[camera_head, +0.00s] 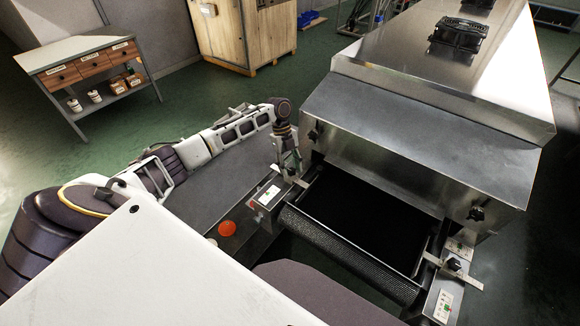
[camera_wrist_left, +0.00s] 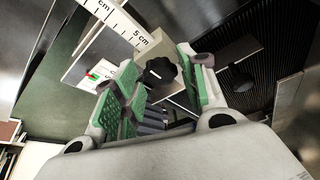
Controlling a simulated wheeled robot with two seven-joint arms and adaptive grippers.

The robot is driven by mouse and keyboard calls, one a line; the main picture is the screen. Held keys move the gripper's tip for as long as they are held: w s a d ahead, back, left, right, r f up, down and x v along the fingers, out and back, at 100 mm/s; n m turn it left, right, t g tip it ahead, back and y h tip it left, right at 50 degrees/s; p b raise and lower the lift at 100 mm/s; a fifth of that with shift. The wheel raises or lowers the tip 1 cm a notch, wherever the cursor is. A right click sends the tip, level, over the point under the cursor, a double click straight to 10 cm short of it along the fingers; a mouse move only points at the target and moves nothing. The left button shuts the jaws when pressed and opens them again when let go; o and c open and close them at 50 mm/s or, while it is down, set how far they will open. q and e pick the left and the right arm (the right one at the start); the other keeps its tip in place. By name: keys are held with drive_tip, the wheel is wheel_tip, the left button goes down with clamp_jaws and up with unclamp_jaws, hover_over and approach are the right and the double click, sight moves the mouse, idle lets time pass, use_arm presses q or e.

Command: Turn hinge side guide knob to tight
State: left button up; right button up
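A black lobed guide knob (camera_wrist_left: 160,71) shows in the left wrist view, on a bracket beside a white centimetre scale (camera_wrist_left: 122,24). My left gripper (camera_wrist_left: 158,92) is open, its two green-padded fingers on either side of the knob in the picture. I see no clear contact with it. In the head view my left gripper (camera_head: 290,168) points down over the left guide of the belt inlet and largely hides the knob there. A matching knob (camera_head: 454,264) sits on the right guide. My right gripper is not in view.
The steel dryer hood (camera_head: 425,130) rises right behind the inlet, with black knobs (camera_head: 316,131) and (camera_head: 477,213) on its front. The dark mesh belt (camera_head: 345,250) lies between the guides. An orange round part (camera_head: 227,228) is nearby. A drawer bench (camera_head: 90,70) stands far left.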

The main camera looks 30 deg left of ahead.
use_arm(q)
drive_tip(key=shift+o, duration=0.4)
drive_tip(key=shift+r, duration=0.1)
drive_tip(key=shift+w+a+r, duration=0.15)
drive_tip(key=shift+a+r, duration=0.05)
drive_tip(key=shift+r, duration=0.2)
drive_tip(key=v, duration=1.1)
idle(0.3)
